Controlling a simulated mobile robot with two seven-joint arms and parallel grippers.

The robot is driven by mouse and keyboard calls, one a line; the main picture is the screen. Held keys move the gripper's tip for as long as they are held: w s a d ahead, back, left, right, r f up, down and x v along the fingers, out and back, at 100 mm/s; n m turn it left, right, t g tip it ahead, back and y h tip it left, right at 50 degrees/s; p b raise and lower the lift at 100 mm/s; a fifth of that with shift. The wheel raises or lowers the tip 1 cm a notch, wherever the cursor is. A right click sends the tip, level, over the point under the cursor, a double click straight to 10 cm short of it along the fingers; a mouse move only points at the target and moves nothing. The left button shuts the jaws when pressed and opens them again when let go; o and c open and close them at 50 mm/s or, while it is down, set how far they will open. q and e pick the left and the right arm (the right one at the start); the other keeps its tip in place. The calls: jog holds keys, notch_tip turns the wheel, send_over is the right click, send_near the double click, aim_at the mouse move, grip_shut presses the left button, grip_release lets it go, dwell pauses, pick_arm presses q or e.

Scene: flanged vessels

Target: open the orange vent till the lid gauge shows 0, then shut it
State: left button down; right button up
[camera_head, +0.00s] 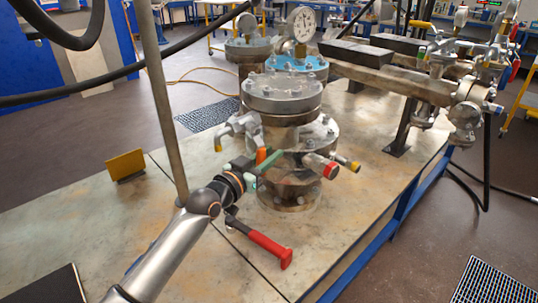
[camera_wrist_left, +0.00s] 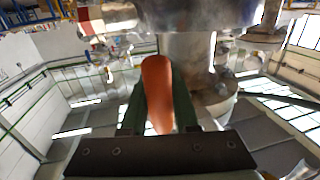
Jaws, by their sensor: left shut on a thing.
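The orange vent handle (camera_head: 261,155) is at the front left of the flanged vessel (camera_head: 285,95), low on its side. In the left wrist view the handle (camera_wrist_left: 157,92) stands between the two green fingers. My left gripper (camera_head: 259,164) is shut on the handle; its fingertips also show in the wrist view (camera_wrist_left: 160,75). A round white gauge (camera_head: 302,23) rises behind the front lid, near the blue-topped vessel; its needle is too small to read. How far the vent is turned cannot be told. My right gripper is out of view.
A red-handled tool (camera_head: 268,248) lies on the bench (camera_head: 205,255) in front of the vessel. A red-capped fitting (camera_head: 328,169) projects to the right of my gripper. A thin upright pole (camera_head: 162,110) stands to the left. The left bench top is mostly clear.

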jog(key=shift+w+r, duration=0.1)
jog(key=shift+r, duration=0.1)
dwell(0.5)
